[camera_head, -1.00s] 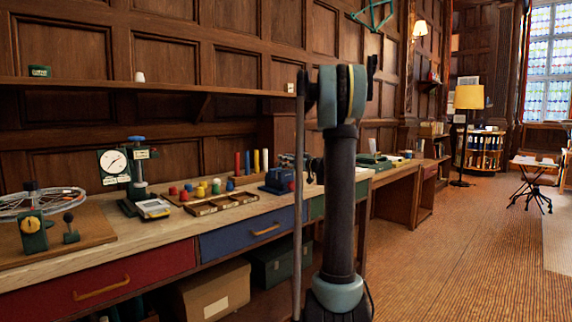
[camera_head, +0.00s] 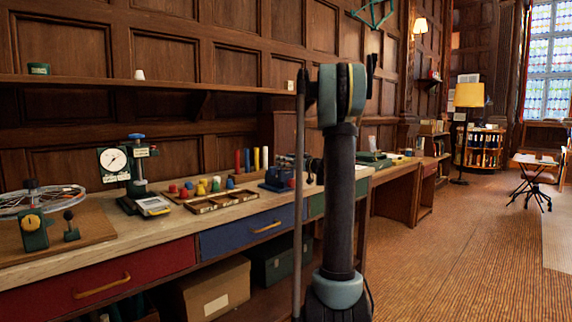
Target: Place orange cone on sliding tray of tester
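A green tester (camera_head: 138,178) with a blue knob on top and a round white dial (camera_head: 114,160) at its left stands on the long wooden bench. A pale flat piece, possibly its sliding tray (camera_head: 152,207), lies at the front of its base. My arm rises in the middle of the view, right of these things. My gripper is not visible.
A compartmented wooden tray (camera_head: 222,202) lies in front of the coloured pieces. A wheel on a stand (camera_head: 40,197) is at the left end of the bench (camera_head: 105,237). The carpeted floor (camera_head: 455,245) at right is largely clear.

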